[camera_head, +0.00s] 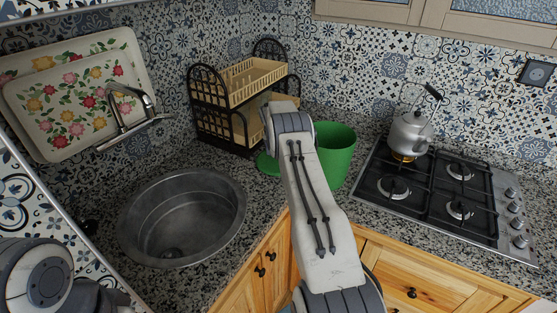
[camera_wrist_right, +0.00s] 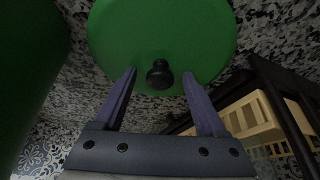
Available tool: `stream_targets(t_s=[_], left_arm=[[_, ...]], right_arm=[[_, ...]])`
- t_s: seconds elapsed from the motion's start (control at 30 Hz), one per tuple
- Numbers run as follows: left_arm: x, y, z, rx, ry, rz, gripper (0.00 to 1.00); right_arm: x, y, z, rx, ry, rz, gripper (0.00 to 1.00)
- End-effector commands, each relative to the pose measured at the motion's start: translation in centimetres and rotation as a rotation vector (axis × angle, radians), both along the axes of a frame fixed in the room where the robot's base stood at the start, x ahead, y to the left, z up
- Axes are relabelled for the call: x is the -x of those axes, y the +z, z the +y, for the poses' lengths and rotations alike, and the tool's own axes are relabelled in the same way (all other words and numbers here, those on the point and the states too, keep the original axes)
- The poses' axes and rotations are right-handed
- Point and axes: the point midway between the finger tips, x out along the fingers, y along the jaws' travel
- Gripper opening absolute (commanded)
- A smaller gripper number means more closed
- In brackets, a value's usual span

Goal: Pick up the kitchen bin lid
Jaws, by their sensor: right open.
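The green bin lid (camera_wrist_right: 160,35) lies on the counter in the right wrist view, with its black knob (camera_wrist_right: 159,73) near its middle. In the head view only the lid's left edge (camera_head: 266,164) shows; my right arm hides the rest. The green bin (camera_head: 336,155) stands upright just right of the arm, and its wall (camera_wrist_right: 28,60) fills the left of the wrist view. My right gripper (camera_wrist_right: 159,75) is open, with one finger on each side of the knob in the picture and no visible contact. In the head view my left arm shows at lower left, but its gripper is not visible.
A dark dish rack (camera_head: 238,95) stands behind the lid, close on the right in the wrist view (camera_wrist_right: 262,110). A round sink (camera_head: 182,215) is at left. A gas hob (camera_head: 440,190) with a kettle (camera_head: 411,133) is at right.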

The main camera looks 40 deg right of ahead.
Motion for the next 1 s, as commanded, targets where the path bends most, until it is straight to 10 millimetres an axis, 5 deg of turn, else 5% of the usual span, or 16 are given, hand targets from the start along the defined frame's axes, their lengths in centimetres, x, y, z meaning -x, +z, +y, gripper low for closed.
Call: stream_targets(t_s=[0.17,0.3,0.37,0.77,1.0], left_arm=[[0.0,-0.1,0.0,0.0,0.0,0.0,0.5],[0.0,-0.1,0.0,0.0,0.0,0.0,0.5],[0.0,-0.1,0.0,0.0,0.0,0.0,0.5],[0.0,-0.3,0.0,0.0,0.0,0.0,0.5],[0.0,-1.3,0.0,0.0,-0.001,0.0,0.5]], right_arm=[[0.0,0.0,0.0,0.0,0.0,0.0,0.7],[0.0,0.0,0.0,0.0,0.0,0.0,0.16],[0.0,0.0,0.0,-0.001,0.0,0.001,0.0],[0.0,0.5,0.0,0.001,0.0,-0.001,0.0],[-0.1,3.6,-0.1,0.003,0.0,-0.004,0.0]])
